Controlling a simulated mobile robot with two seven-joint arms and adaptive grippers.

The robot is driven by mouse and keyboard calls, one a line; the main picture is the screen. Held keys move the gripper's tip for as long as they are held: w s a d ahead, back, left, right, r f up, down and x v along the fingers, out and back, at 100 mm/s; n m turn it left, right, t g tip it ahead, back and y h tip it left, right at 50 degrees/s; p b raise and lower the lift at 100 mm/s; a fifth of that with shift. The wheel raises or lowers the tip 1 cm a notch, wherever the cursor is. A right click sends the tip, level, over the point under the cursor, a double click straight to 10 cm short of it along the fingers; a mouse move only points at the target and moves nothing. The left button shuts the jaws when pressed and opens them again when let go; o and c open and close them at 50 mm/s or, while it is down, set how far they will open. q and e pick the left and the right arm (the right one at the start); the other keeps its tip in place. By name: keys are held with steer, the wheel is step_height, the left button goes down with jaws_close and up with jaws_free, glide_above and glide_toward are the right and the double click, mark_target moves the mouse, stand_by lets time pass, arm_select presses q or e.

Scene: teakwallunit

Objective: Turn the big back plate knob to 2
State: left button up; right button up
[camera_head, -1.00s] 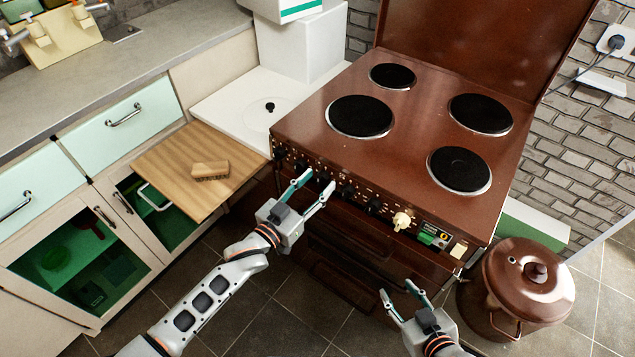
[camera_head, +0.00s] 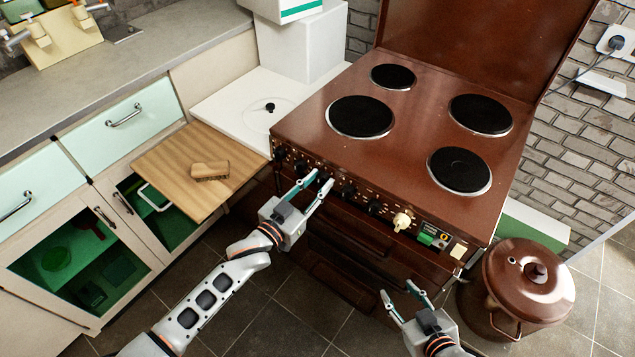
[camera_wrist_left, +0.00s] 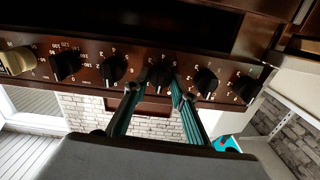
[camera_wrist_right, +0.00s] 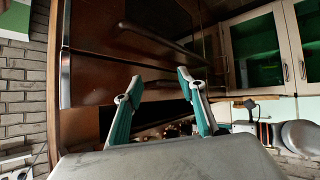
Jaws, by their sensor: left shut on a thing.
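The brown stove's front panel holds a row of dark knobs with numbers around them. My left gripper (camera_head: 320,183) is at the third knob from the left in the head view. In the left wrist view its two teal fingers are on either side of this dark knob (camera_wrist_left: 160,77), shut on it. The knob's pointer cannot be read clearly, and no label shows which plate it serves. The big back plate (camera_head: 480,114) is a black disc at the back right of the hob. My right gripper (camera_head: 398,290) is open and empty below the panel's right part.
More dark knobs stand close on both sides, such as this neighbour (camera_wrist_left: 205,82). A cream knob (camera_head: 401,220) is further right. A pull-out board (camera_head: 160,160) with a brush (camera_head: 210,171) juts out at the left. A lidded brown pot (camera_head: 535,290) stands at the right.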

arm_select(q)
steer(key=m, duration=0.3)
steer(key=shift+m, duration=0.4)
steer(key=m, duration=0.4)
steer(key=shift+d+m, duration=0.1)
steer(key=shift+m, duration=0.3)
steer(key=m+b, duration=0.1)
steer(key=m, duration=0.3)
steer(key=shift+s+f, duration=0.1)
steer(key=shift+m+b, duration=0.75)
steer(key=shift+m, duration=1.45)
steer(key=o, duration=1.1)
steer(key=shift+c, duration=0.2)
